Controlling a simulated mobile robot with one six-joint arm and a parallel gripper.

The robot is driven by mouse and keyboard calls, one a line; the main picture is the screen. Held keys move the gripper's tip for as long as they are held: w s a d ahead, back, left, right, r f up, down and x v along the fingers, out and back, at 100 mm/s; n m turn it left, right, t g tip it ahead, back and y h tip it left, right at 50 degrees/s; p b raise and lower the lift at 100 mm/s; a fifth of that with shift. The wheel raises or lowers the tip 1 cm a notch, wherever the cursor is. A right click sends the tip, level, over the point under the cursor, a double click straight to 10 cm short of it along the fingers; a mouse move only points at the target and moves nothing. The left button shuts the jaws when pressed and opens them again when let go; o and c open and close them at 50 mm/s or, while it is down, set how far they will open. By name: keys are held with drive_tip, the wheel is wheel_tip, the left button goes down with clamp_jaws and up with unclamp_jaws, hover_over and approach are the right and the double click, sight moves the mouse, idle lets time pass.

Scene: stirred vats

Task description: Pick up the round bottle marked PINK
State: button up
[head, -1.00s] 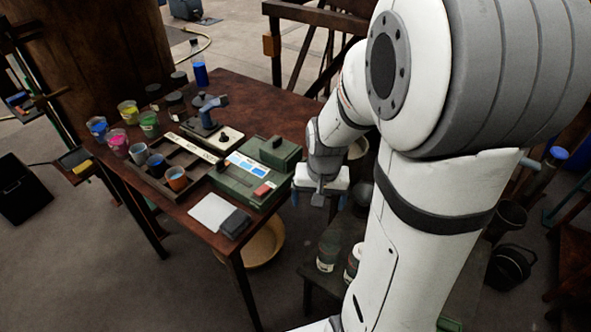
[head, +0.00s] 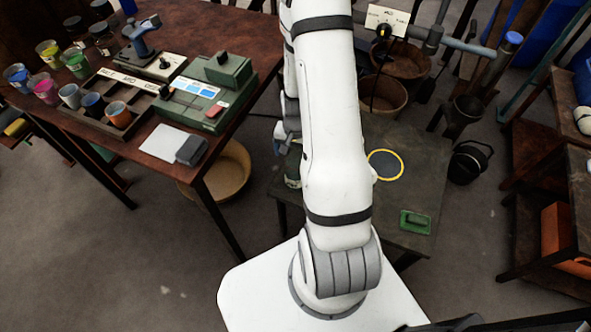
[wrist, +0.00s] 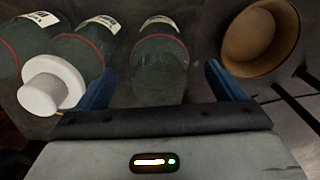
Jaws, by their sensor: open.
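In the wrist view a dark green round bottle (wrist: 160,75) with a thin red ring and a pale label stands between the blue fingers of my gripper (wrist: 158,82), apart from both. Two similar bottles are to the left, a nearer one (wrist: 85,50) and one at the left edge (wrist: 22,45). A white cap (wrist: 50,88) shows in front of them. The label writing is too small to read, so I cannot tell which is marked PINK. In the head view my gripper (head: 281,138) is partly hidden by my arm, beside one bottle (head: 292,168).
The bottles stand on a low dark bench (head: 415,185), which also holds a yellow-ringed disc (head: 385,165) and a green block (head: 415,222). A wooden table (head: 215,50) with cups and a green box is on the left. A tan basin (head: 222,172) sits below it.

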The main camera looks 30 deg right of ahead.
drive_tip(key=shift+f, duration=1.5)
drive_tip(key=shift+c, duration=0.2)
drive_tip(key=c, duration=1.7)
drive_tip(key=shift+r, duration=0.1)
